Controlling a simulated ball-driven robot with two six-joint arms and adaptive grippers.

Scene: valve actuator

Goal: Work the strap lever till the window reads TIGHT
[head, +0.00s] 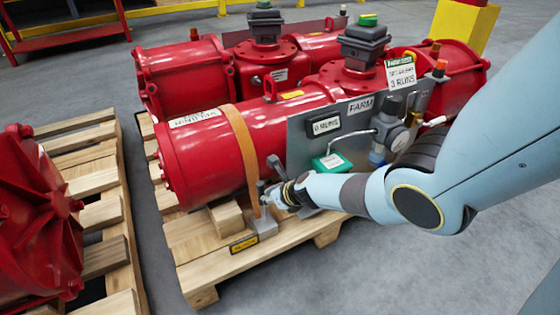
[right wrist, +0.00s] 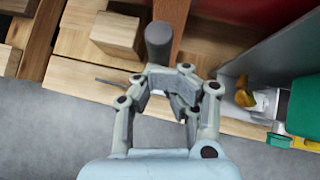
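A red valve actuator (head: 205,158) lies on a wooden pallet with an orange strap (head: 243,150) around its body. The strap lever (head: 261,190) stands upright at the strap's lower end, above a grey base block (head: 263,224). In the right wrist view its round grey knob (right wrist: 159,38) is just beyond my fingertips. A small dark plate with yellow lettering (head: 243,244) is on the pallet edge; its word is too small to read. My left gripper is out of view.
A grey panel (head: 300,143) with a gauge, pipe and green box (head: 331,163) stands close to my right gripper. A second red actuator (head: 180,72) lies behind. Another pallet (head: 100,215) with a red part (head: 38,215) is at left. Floor in front is clear.

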